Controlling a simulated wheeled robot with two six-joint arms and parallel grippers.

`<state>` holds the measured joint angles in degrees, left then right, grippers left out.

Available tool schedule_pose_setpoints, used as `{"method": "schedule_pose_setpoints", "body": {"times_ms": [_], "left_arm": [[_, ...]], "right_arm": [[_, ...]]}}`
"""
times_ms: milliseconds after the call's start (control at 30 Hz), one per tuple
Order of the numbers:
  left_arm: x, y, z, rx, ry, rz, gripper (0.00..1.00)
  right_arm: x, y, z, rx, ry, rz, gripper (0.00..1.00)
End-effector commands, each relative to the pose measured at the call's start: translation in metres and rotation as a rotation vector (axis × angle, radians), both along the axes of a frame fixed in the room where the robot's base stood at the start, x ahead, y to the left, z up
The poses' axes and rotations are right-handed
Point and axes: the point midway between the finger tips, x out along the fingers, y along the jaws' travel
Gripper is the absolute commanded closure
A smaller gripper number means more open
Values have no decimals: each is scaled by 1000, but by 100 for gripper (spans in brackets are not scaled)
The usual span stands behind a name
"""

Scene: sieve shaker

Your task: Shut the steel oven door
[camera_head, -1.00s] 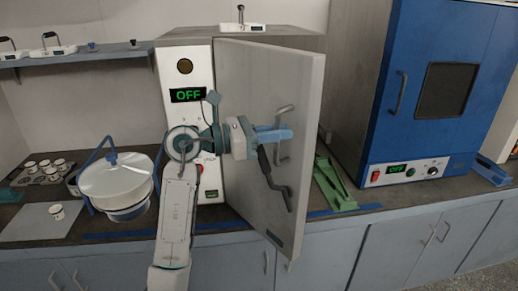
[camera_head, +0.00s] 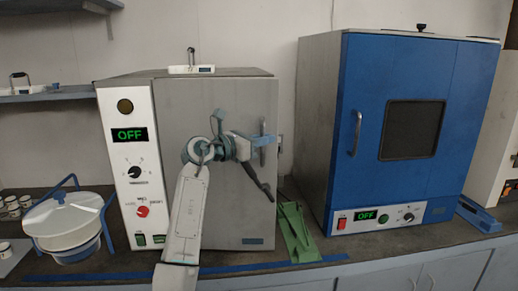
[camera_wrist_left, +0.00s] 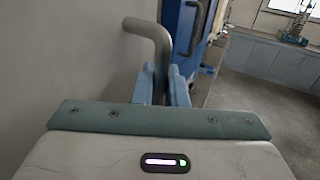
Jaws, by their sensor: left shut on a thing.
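The steel oven's door (camera_head: 190,108) lies flat or nearly flat against the oven's front, right of its white control panel (camera_head: 127,165). I cannot tell whether a thin gap is left at its edge. The upright bar handle (camera_head: 263,128) is near the door's right edge. My left gripper (camera_head: 263,141) is shut on this handle. In the left wrist view the blue fingers (camera_wrist_left: 165,86) close around the grey handle (camera_wrist_left: 151,33), beside the pale door face. A dark lever (camera_head: 257,180) slants below the gripper. My right gripper is not in view.
A blue oven (camera_head: 460,110) stands to the right, with a green stand (camera_head: 297,232) between the ovens. A white-lidded pot with blue handles (camera_head: 68,222) is at left. A small white device (camera_head: 191,70) sits on the steel oven. The bench front is fairly clear.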

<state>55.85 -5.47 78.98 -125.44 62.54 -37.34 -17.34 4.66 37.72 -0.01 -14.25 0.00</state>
Motion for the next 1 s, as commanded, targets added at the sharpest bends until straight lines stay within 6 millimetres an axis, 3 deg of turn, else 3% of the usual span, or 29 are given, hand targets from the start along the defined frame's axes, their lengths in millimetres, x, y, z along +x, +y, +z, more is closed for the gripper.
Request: {"method": "schedule_pose_setpoints", "body": {"times_ms": [133,300,867,900,1000], "left_arm": [[23,-1,0,0,1,42,100],[40,0,-1,1,2,99,100],[49,2,1,1,-2,134,100],[49,3,1,0,-4,135,86],[49,2,2,0,-4,134,70]], "right_arm": [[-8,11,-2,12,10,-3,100],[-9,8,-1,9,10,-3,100],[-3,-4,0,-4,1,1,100],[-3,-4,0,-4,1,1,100],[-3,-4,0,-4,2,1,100]]}}
